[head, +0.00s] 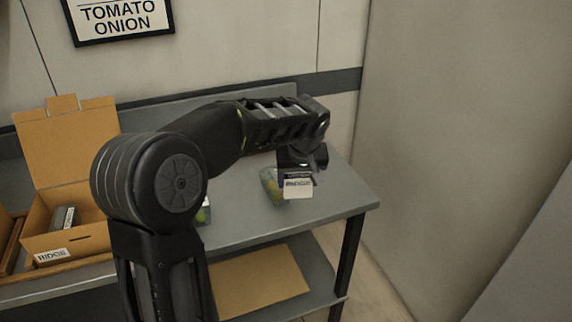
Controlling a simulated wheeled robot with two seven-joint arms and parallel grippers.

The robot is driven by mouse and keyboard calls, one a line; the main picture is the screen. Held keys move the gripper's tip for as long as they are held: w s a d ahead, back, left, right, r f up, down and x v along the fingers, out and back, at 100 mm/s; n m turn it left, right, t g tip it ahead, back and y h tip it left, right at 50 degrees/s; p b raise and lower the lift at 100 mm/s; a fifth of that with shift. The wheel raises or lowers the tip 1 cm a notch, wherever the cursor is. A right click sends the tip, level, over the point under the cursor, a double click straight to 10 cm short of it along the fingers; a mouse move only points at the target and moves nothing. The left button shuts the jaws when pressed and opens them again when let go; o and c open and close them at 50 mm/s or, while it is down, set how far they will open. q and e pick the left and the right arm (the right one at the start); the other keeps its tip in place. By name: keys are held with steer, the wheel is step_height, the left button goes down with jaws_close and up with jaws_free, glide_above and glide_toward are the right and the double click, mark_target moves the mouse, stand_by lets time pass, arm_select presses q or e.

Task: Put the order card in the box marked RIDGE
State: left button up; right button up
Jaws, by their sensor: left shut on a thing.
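The order card (298,188) is small and white with a dark band at its top and small dark print. My left gripper (301,169) is shut on the card and holds it upright at the right part of the table. The card partly hides a clear container behind it. The box marked RIDGE (75,241) is an open brown cardboard box with its lid raised, at the far left. Its white RIDGE label is on the front wall. A dark grey item (64,217) is inside it. My right gripper is out of view.
The clear container (270,188) holds green and yellow things. The grey table (334,198) has bare surface at its right. My left arm crosses in front of the table and hides its middle. A cardboard sheet (255,283) lies on the shelf below. A wall sign (118,18) reads TOMATO ONION.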

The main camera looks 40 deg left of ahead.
arm_select(q)
steer(key=s+d+f+m+h, duration=0.1)
steer(key=d+f+m, duration=0.3)
steer(key=d, duration=0.4)
steer(key=s+d+f+m+t+h, duration=0.1)
steer(key=d+f+m, duration=0.3)
steer(key=d, duration=0.5)
steer(key=shift+s+f+h, duration=0.45)
steer(key=shift+f+h, duration=0.05)
steer(key=shift+f, duration=0.25)
steer(key=shift+a, duration=0.1)
